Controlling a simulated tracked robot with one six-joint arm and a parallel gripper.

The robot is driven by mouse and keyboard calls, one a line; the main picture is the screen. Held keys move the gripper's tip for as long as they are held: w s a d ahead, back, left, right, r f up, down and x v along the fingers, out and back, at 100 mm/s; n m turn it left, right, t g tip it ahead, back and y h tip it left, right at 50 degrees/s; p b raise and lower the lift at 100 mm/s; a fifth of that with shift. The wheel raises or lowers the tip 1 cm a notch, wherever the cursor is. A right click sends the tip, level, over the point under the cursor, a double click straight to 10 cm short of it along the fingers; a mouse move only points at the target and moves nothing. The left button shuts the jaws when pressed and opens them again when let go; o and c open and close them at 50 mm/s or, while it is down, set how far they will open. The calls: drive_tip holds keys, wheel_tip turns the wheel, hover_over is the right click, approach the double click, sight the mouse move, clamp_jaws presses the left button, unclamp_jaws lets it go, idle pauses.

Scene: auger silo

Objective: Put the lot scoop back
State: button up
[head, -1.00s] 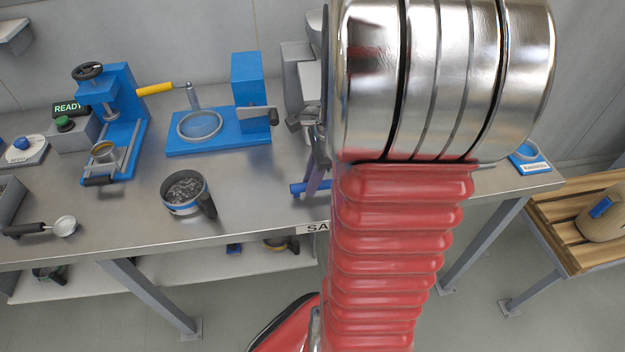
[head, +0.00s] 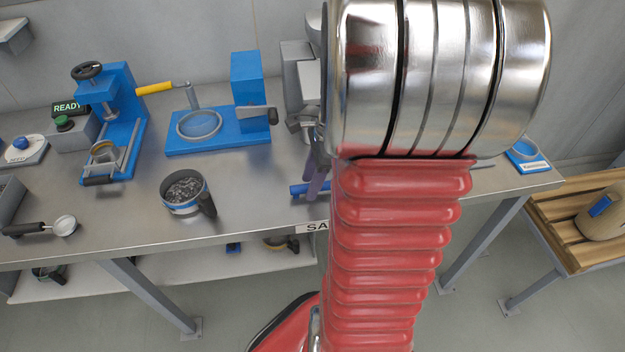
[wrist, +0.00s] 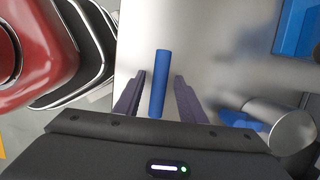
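A blue rod-like handle (head: 299,189) lies near the table's front edge, just left of my arm. It also shows in the wrist view (wrist: 160,80), between my two dark fingers. It looks like the scoop's handle, but no bowl clearly joined to it shows. My gripper (wrist: 157,98) is open, its fingers on either side of the blue handle with a gap at each side. In the head view my arm hides most of my gripper (head: 318,182). Another scoop, black-handled with a round metal bowl (head: 64,226), lies at the table's left.
A dark cup of grey granules (head: 184,190) stands left of my gripper. Behind it are a blue stand with a ring (head: 200,125) and a blue press (head: 125,110). A metal cylinder (wrist: 280,125) is right of my fingers. A labelled blue holder (head: 528,158) sits at the table's right end.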

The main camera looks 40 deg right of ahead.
drive_tip(key=v, duration=1.2)
idle(0.5)
drive_tip(key=s+a+r+n+t+h, duration=0.1)
drive_tip(key=a+n+t, duration=0.1)
drive_tip(key=a+n, duration=1)
drive_tip(key=s+a+r+n+t+h, duration=0.1)
drive_tip(key=a+r+n+t, duration=0.1)
drive_tip(key=a+n, duration=1)
drive_tip(key=shift+a+r+n, duration=0.2)
drive_tip(key=shift+a+n, duration=0.2)
drive_tip(key=shift+a, duration=0.25)
